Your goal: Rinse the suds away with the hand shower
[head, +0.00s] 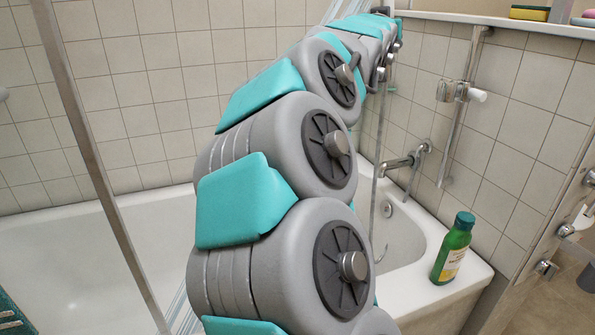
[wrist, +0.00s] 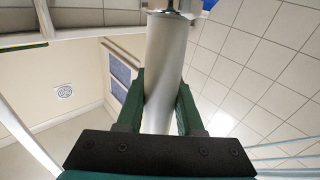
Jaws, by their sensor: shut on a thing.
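In the wrist view my gripper (wrist: 161,88) is shut on the silver handle of the hand shower (wrist: 166,62), with one dark green finger on each side. The shower's head is out of view past the top edge. Thin pale blue water streams cross the lower right of the wrist view. In the head view similar streaks show behind my arm, at the top and at the lower left. The white bathtub (head: 75,250) lies behind my arm, which hides its middle. I cannot make out suds on the visible parts.
A green bottle (head: 453,248) stands upright on the tub's right corner ledge. A tap (head: 400,162) and a wall rail with a slider bracket (head: 459,92) are on the tiled wall. A metal screen post (head: 85,130) stands at left. A sponge (head: 529,13) lies on the upper right shelf.

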